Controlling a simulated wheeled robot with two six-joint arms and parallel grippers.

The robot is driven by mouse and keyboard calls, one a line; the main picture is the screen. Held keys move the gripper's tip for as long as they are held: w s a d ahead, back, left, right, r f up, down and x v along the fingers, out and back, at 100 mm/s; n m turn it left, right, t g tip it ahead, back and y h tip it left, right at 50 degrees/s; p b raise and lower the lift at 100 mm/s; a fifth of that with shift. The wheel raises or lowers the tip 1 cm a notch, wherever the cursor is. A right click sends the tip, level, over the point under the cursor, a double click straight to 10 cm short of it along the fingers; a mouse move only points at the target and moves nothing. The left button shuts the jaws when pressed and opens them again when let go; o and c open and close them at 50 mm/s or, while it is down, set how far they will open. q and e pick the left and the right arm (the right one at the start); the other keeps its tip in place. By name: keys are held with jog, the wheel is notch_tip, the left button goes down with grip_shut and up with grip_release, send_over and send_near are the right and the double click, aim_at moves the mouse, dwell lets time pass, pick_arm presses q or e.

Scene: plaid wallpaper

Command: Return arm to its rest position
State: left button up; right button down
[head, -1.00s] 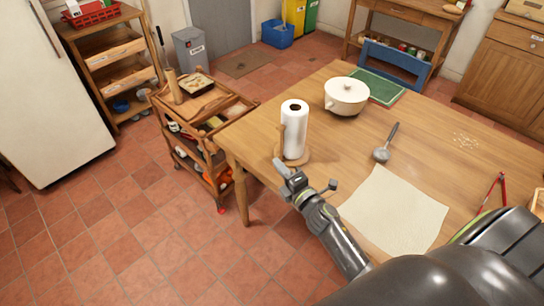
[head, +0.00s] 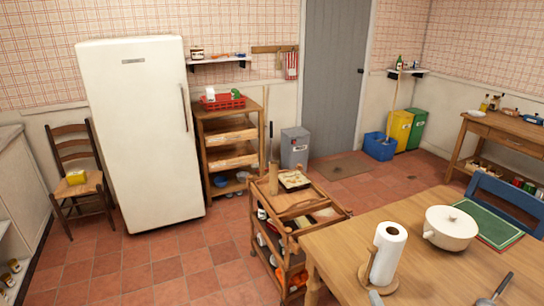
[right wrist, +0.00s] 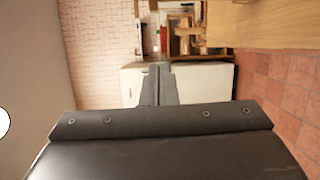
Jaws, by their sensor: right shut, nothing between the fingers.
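My right gripper (right wrist: 159,68) shows in the right wrist view with its two grey fingers together and nothing between them. In the head view only a small grey tip of the right gripper (head: 375,297) shows at the bottom edge, close to the base of the paper towel holder. The rest of that arm is out of the head view. My left gripper is in neither view.
A wooden table (head: 340,262) holds a paper towel roll (head: 387,254), a white pot (head: 450,228) and a ladle (head: 492,296). A wooden trolley (head: 290,215) stands beside it. A white fridge (head: 145,140) and a chair (head: 75,180) stand left. Tiled floor lies clear between.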

jog(key=s+d+f+m+g+h, duration=0.2)
jog(key=s+d+m+g+h, duration=0.45)
jog(key=s+m, duration=0.45)
jog(key=s+a+f+m+g+y, duration=0.1)
jog(key=s+a+m+g+y, duration=0.2)
jog(key=s, duration=0.5)
jog(key=s+a+m+g+y, duration=0.25)
jog(key=s+m+g, duration=0.25)
jog(key=s, duration=0.4)
notch_tip(320, 180, down, 26)
jog(key=d+g, duration=0.1)
jog(key=d, duration=0.1)
jog(key=s+a+f+g, duration=0.1)
jog(key=s+f, duration=1.3)
jog(key=f, duration=0.1)
jog(key=shift+s+a, duration=0.2)
jog(key=shift+a, duration=0.1)
jog(key=shift+f, duration=0.1)
